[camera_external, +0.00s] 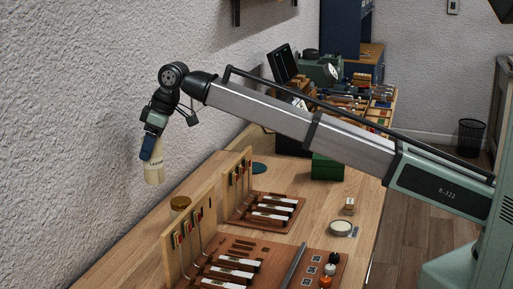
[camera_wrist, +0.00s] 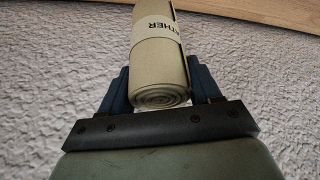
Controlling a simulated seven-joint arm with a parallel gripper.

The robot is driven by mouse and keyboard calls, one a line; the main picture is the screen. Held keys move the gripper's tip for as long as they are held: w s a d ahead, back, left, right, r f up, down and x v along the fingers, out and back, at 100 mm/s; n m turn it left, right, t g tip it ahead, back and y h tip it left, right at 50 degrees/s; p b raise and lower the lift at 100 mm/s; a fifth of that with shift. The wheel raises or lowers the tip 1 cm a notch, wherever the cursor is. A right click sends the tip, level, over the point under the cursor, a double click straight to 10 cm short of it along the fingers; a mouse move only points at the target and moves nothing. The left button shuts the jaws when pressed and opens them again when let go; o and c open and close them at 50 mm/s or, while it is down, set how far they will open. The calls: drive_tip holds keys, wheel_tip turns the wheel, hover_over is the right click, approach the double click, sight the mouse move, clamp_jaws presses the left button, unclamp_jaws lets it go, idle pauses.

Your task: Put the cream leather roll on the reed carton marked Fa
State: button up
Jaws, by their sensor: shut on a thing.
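The cream leather roll (camera_external: 155,171) hangs from my gripper (camera_external: 149,150) at the left, in the air beside the wall and above the bench's far left edge. In the wrist view the roll (camera_wrist: 160,65) stands between the two dark blue fingers, its spiral end toward the camera and a pale label band around it reading "THER". My gripper is shut on the roll. A small pale-and-brown box (camera_external: 349,205) stands on the bench right of the middle. No marking Fa can be read, so I cannot tell which thing is the reed carton.
Upright wooden boards with hooks (camera_external: 187,240) stand on the bench near brown trays (camera_external: 265,210) holding dark and white parts. The wall is close at left.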

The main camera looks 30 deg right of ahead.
drive_tip(key=w+d+r+m+t, duration=0.1)
drive_tip(key=w+d+r, duration=0.1)
drive_tip(key=w+d, duration=0.6)
drive_tip(key=w+d+r+m, duration=0.2)
drive_tip(key=w+d, duration=0.3)
drive_tip(key=d, duration=0.6)
drive_tip(key=w+d+r+m+h, duration=0.1)
drive_tip(key=w+d, duration=0.2)
drive_tip(key=d, duration=0.7)
drive_tip(key=w+d+r+m, duration=0.1)
drive_tip(key=w+d+r, duration=0.15)
drive_tip(key=d, duration=0.75)
drive_tip(key=s+d+m+t+h, duration=0.1)
drive_tip(key=s+d+m, duration=0.15)
drive_tip(key=d, duration=0.75)
drive_tip(key=s+d+m, duration=0.1)
drive_tip(key=s+d, duration=0.3)
drive_tip(key=d, duration=0.6)
drive_tip(key=s+d+f, duration=0.1)
drive_tip(key=s+f, duration=0.3)
drive_tip(key=s, duration=0.3)
wheel_tip(320, 180, down, 9)
drive_tip(key=shift+w, duration=0.3)
drive_tip(key=shift+f, duration=0.15)
drive_tip(key=o, duration=1.1)
